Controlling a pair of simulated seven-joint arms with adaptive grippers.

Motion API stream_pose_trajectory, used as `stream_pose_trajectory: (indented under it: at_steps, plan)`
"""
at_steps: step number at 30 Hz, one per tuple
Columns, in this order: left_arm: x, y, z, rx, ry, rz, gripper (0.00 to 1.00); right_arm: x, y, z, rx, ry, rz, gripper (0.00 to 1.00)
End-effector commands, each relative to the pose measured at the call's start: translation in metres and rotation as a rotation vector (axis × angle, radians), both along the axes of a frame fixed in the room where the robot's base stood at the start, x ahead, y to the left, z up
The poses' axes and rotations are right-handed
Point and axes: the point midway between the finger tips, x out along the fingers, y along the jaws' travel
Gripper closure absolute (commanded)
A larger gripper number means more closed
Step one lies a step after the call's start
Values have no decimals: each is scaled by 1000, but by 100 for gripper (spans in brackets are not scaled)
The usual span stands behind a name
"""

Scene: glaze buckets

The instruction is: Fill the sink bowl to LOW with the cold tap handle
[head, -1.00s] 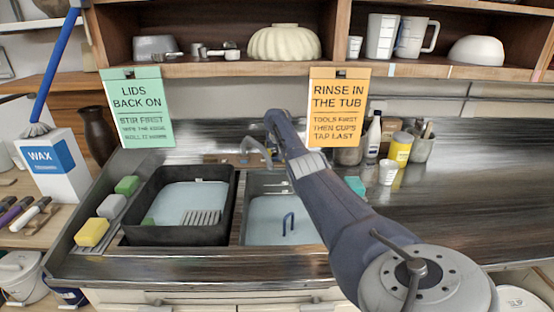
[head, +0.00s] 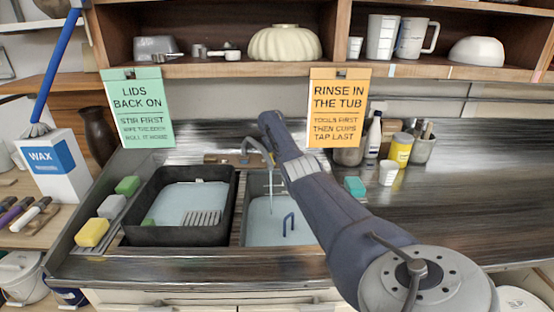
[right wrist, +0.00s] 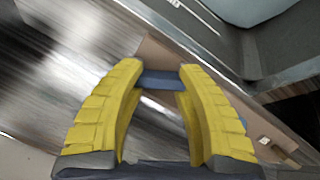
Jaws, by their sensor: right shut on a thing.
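The sink bowl (head: 282,236) is right of a black tub, with pale water in it and a blue hooked piece (head: 289,222) standing in it. The metal tap spout (head: 256,147) arches over the bowl, and a thin stream (head: 271,192) falls from it. In the right wrist view my right gripper (right wrist: 160,70) has its yellow fingers around a blue bar, seemingly the cold tap handle (right wrist: 160,81). In the head view my right arm hides the gripper and handle. No LOW mark is readable. My left gripper is out of view.
The black tub (head: 140,238) holds water and a ribbed grey piece. Sponges (head: 92,232) line its left. A teal block (head: 355,186), a white cup (head: 388,173) and a yellow jar (head: 401,150) stand right of my arm. The counter at the far right is clear.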

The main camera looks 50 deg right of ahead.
Motion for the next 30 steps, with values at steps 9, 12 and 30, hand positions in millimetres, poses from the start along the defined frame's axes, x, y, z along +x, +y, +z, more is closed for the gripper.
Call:
stream_pose_trajectory:
  at_steps: [9, 12, 30]
  plan:
    - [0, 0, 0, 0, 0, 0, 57, -5, 1, -9, 6, 20, -1, 51]
    - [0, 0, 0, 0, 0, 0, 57, -5, 1, -9, 6, 20, -1, 40]
    - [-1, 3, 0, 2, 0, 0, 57, -2, 0, -2, 1, 6, -3, 26]
